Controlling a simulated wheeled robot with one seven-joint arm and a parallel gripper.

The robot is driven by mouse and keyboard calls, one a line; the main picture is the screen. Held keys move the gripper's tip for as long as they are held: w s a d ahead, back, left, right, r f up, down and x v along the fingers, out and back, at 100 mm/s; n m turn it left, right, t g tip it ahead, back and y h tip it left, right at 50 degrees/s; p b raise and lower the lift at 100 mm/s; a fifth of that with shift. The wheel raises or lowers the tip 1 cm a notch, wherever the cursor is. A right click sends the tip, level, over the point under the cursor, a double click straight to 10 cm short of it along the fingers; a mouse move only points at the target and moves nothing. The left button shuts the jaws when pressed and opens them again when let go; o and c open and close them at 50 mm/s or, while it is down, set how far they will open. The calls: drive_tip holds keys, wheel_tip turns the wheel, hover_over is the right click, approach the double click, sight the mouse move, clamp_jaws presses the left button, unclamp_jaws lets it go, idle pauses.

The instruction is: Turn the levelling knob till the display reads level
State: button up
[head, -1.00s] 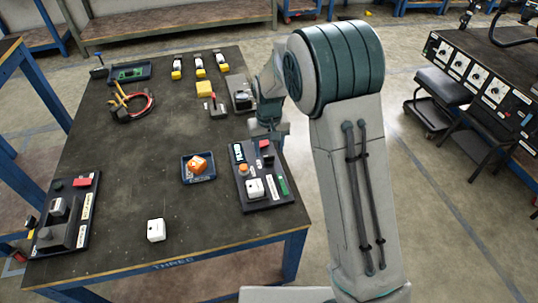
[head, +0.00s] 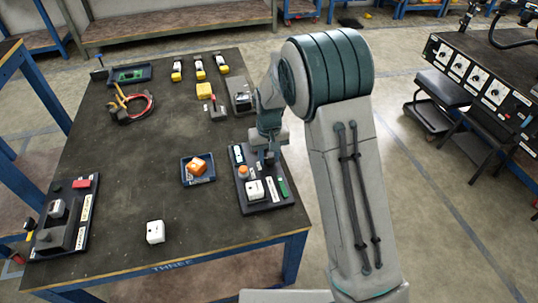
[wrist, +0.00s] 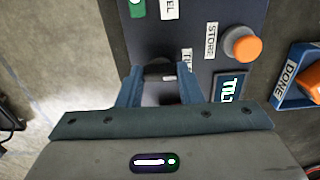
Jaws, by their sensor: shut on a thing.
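The dark panel (head: 262,205) lies at the right front of the table and carries the levelling controls. My gripper (head: 268,152) reaches down onto its far part and covers the knob in the head view. In the wrist view my gripper (wrist: 160,78) has its two blue fingers on either side of a dark knob (wrist: 158,68), shut on it. The knob is mostly shadowed and its pointer is not clear. The display (wrist: 231,88) beside it shows light letters that read TILT, partly cut by my gripper body.
An orange button (wrist: 242,44) labelled STORE stands near the display. A white cube (head: 155,232) stands at the table front.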

sight(269, 157)
drive_tip(key=m+p, duration=0.1)
drive_tip(key=m, duration=0.2)
drive_tip(key=shift+r, duration=0.1)
drive_tip(key=shift+m+p, duration=0.45)
drive_tip(key=shift+m, duration=1.05)
drive_tip(key=shift+w, duration=0.1)
drive_tip(key=o, duration=1)
wheel_tip(269, 157, up, 14)
drive_tip(key=shift+f+p, duration=0.15)
drive_tip(key=shift+p, duration=0.65)
